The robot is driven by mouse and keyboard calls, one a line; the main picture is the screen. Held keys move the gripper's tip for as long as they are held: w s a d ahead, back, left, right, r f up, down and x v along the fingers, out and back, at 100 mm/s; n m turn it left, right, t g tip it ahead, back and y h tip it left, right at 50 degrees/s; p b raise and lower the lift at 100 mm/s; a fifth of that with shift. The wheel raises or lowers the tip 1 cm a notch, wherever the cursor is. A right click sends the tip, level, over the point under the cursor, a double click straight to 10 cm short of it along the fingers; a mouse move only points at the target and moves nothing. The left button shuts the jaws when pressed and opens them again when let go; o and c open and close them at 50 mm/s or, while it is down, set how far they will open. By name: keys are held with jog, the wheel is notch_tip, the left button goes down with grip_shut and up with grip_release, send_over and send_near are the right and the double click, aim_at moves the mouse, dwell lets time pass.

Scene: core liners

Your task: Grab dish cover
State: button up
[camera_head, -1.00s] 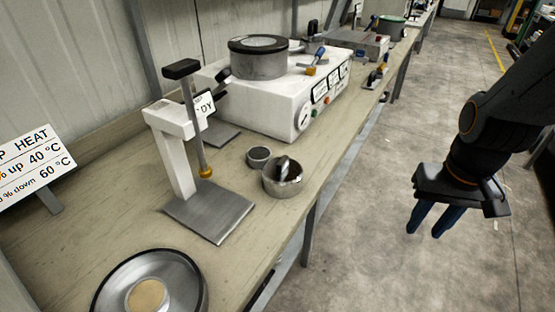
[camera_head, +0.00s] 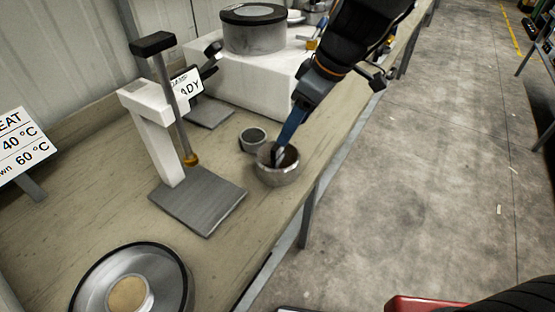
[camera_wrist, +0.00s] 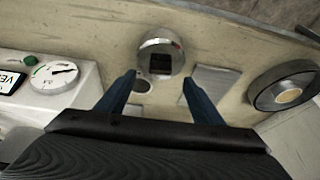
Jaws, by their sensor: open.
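My gripper (camera_head: 280,150) is over the bench, its blue fingers pointing down. In the head view the fingertips overlap a round silver metal dish (camera_head: 279,176) with something dark in it. In the wrist view my gripper (camera_wrist: 159,79) is open with nothing held, and the silver dish (camera_wrist: 149,47) lies just beyond the fingertips, roughly centred between them. Contact cannot be told. A small grey cup (camera_head: 253,139) stands beside the dish; it shows partly between the fingers in the wrist view (camera_wrist: 142,86). I cannot tell for sure which piece is the dish cover.
A white stand with a metal base plate (camera_head: 198,200) is left of the silver dish. A white machine (camera_head: 262,85) carries a grey drum (camera_head: 254,38) behind. A wide black-rimmed round dish (camera_head: 179,276) is at the front. The bench edge lies close on the right.

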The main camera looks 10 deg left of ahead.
aim_at(278, 145)
jog(key=shift+n, duration=0.3)
jog(key=shift+a+p+x, duration=0.2)
jog(key=shift+p+x, duration=0.15)
jog(key=shift+x, duration=1.65)
jog(key=shift+a+p+x, duration=0.15)
jog(key=shift+p+x, duration=0.15)
jog(key=shift+x, duration=1.7)
jog(key=shift+r, duration=0.2)
jog(key=c, duration=1.5)
